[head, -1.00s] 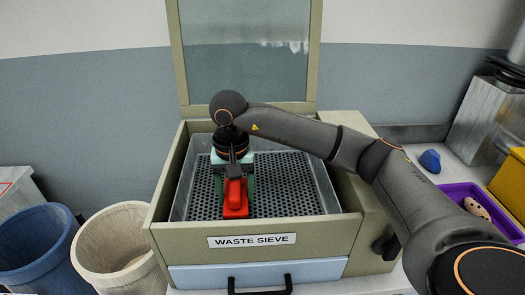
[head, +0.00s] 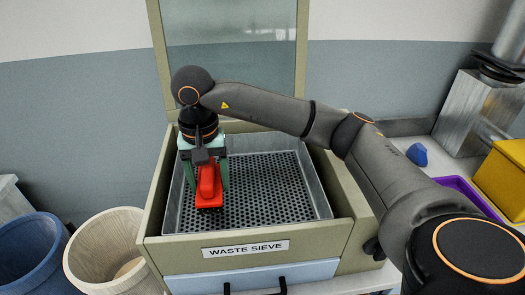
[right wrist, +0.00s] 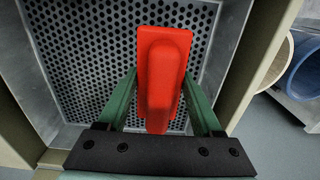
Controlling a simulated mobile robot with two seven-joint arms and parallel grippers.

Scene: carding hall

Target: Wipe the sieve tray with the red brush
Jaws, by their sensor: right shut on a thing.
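The red brush (head: 209,189) is in my right gripper (head: 207,178), whose green fingers are shut on it from both sides. The brush is inside the sieve tray (head: 318,190), a grey metal tray with a perforated floor, over its left part near the left wall. In the right wrist view the red brush (right wrist: 163,75) lies between the green fingers, over the holes of the sieve tray (right wrist: 80,60). Its bristles are hidden, so I cannot tell whether it touches the floor. My left gripper is not in view.
The tray sits in the olive cabinet (head: 345,190) labelled "WASTE SIEVE", with its glazed lid (head: 232,60) raised. A cream bin (head: 105,250) and a blue bin (head: 32,255) stand at left. A blue lump (head: 417,154), a purple tray (head: 470,195) and a yellow box (head: 502,180) are at right.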

